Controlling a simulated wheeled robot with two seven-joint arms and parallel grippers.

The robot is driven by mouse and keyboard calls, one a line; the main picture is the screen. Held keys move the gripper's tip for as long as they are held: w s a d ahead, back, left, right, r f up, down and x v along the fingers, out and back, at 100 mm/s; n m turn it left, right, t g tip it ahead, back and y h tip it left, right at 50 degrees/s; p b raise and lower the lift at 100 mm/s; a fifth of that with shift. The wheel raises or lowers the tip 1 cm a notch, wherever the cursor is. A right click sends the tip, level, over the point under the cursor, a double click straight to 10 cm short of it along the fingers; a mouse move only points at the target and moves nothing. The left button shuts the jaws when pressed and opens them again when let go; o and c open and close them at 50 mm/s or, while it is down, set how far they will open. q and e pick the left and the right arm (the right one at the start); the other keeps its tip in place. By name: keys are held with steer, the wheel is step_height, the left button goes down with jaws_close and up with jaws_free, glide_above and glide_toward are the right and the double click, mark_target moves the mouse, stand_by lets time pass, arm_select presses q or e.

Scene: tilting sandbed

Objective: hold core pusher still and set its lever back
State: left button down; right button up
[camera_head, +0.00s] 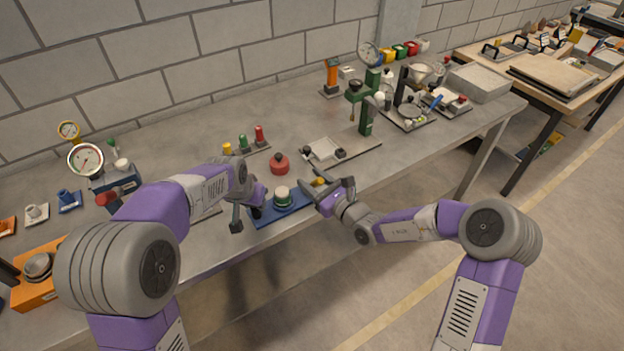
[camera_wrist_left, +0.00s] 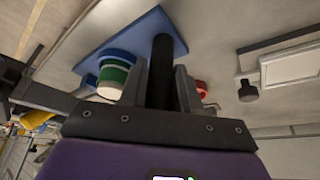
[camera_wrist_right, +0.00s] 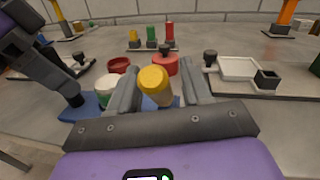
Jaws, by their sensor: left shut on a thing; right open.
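The core pusher has a blue base plate (camera_head: 265,217) at the bench's front edge, with a green and white cylinder (camera_head: 282,196) on it. Its black post (camera_wrist_left: 162,65) stands between the fingers of my left gripper (camera_head: 248,206), which is shut on it. The base (camera_wrist_left: 118,40) and the cylinder (camera_wrist_left: 113,78) also show in the left wrist view. A yellow lever knob (camera_head: 319,182) is at the pusher's right side. My right gripper (camera_head: 330,192) is open, with the knob (camera_wrist_right: 155,82) between its fingers; I cannot tell if they touch it.
A red round piece (camera_head: 279,164) stands just behind the pusher. Behind it are yellow, green and red pegs (camera_head: 242,141). A plate with a white tray (camera_head: 325,149) lies right of them, near a green stand (camera_head: 366,115). An orange box (camera_head: 36,287) stands at left.

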steer(key=shift+w+a, duration=0.15)
steer(key=shift+w, duration=0.1)
jaws_close()
